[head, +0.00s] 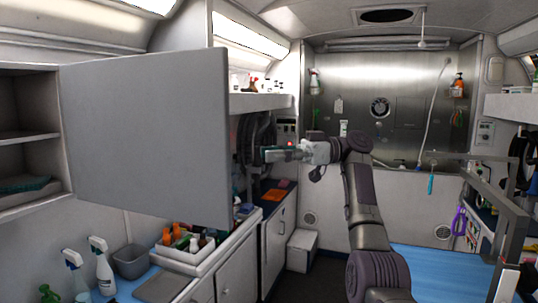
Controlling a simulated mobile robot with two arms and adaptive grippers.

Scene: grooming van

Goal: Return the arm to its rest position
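My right arm (365,205) rises from the lower middle of the head view and bends left at its elbow. My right gripper (272,155) is at its far end, pointing left, in front of the dark round equipment on the left wall. Its fingers are small and seen from the side, with a dark, teal-tinted shape at the tips. I cannot tell whether they are open or shut, or whether they hold anything. My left arm and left gripper are not in view.
An open cabinet door (150,135) juts out at left, beside shelves (22,135). Below are spray bottles (102,268) and a bottle tray (180,262). A blue-topped table (440,268) with a grey frame (490,190) stands at right. Some floor shows left of my arm.

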